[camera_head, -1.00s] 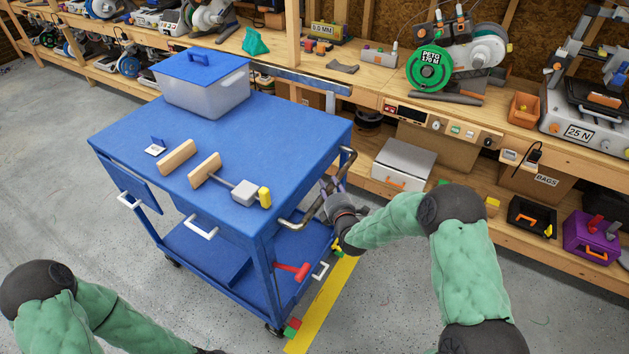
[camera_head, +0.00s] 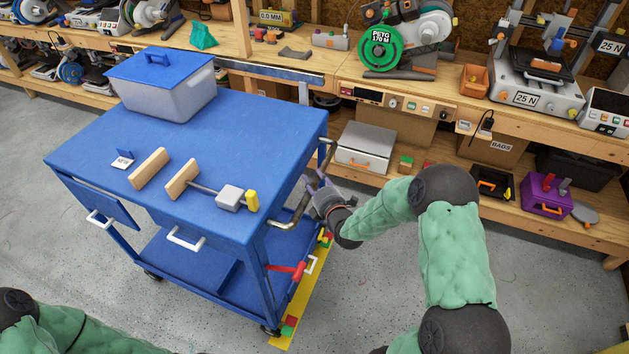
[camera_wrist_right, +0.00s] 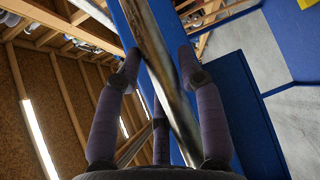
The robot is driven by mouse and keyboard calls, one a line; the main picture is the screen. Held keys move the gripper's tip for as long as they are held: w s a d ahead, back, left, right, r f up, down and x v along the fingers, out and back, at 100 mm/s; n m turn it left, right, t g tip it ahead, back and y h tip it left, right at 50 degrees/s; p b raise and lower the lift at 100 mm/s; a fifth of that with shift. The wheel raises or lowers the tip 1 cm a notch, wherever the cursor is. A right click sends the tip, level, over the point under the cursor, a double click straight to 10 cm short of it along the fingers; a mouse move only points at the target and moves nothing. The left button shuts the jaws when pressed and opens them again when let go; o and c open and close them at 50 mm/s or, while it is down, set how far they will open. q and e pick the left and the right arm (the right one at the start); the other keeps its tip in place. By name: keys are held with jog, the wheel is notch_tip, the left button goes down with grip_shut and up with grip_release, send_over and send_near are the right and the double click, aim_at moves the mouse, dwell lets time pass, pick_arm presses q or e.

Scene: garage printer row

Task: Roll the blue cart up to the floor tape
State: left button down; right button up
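The blue cart (camera_head: 240,150) stands upright in the head view, with a bent metal handle (camera_head: 329,155) on its right side. The yellow floor tape (camera_head: 303,297) runs along the cart's lower right side, partly hidden by it; the cart's near right wheel (camera_head: 270,330) is at the tape's left edge. My right gripper (camera_head: 315,180) is at the handle. In the right wrist view the handle bar (camera_wrist_right: 158,55) passes between its spread fingers (camera_wrist_right: 158,70), with narrow gaps beside it. My left arm shows at the bottom left, its gripper outside the view.
A wooden workbench (camera_head: 440,95) with printers and a lower shelf runs behind the cart. Grey floor (camera_head: 370,290) is open to the right.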

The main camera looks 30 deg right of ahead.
jog(key=shift+o, duration=0.8)
jog(key=shift+f, duration=0.1)
jog(key=shift+s, duration=0.3)
jog(key=s+a+r, duration=0.1)
jog(key=s, duration=1)
jog(key=shift+a+r, duration=0.25)
jog(key=shift+r, duration=0.1)
jog(key=shift+s+d, duration=0.1)
